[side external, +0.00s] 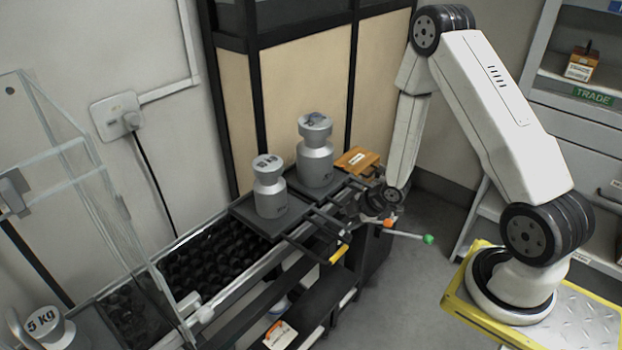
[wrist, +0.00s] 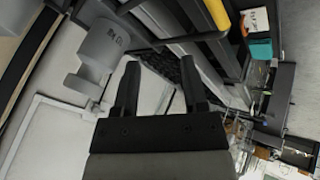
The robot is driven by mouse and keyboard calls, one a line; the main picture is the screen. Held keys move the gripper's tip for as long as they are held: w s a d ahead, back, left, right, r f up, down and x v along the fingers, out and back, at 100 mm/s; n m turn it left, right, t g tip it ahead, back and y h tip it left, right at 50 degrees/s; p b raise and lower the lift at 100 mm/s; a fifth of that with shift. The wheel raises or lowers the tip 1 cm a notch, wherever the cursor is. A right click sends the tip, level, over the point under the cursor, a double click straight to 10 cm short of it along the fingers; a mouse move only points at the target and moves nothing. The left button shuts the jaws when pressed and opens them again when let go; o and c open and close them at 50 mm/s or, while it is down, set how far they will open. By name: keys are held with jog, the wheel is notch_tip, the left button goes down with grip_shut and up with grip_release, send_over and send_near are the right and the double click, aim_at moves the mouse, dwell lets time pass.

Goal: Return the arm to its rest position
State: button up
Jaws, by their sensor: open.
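My arm is folded over at the right of the side external view, its elbow high and its forearm hanging down to the weighing tables. My gripper (wrist: 159,82) is open in the wrist view, with its two dark fingers apart and nothing between them. In the side external view the gripper is small and dark, low beside the tables' right end, and its fingers are hard to make out. A grey weight (wrist: 98,48) shows left of the fingers in the wrist view, apart from them.
Two grey weights, one nearer (side external: 269,190) and one farther (side external: 315,155), stand upright on dark plates. An orange-brown block (side external: 357,160) is behind my gripper. A yellow-tipped lever (side external: 339,255) and a green-tipped rod (side external: 428,239) stick out nearby. A glass case (side external: 95,180) stands left.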

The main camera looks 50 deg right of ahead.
jog(key=s+a+r+m+g, duration=0.1)
jog(key=s+a+r+m, duration=0.2)
jog(key=r, duration=0.3)
jog(key=s+a+r+m+g, duration=0.2)
jog(key=s+a+r+m, duration=0.1)
jog(key=a+r+m, duration=0.1)
jog(key=s+a+r+m+g+h, duration=0.1)
jog(key=s+a+r+m, duration=0.2)
jog(key=r, duration=0.5)
jog(key=shift+a+m+g, duration=0.3)
jog(key=shift+a+m, duration=0.25)
jog(key=shift+m, duration=0.35)
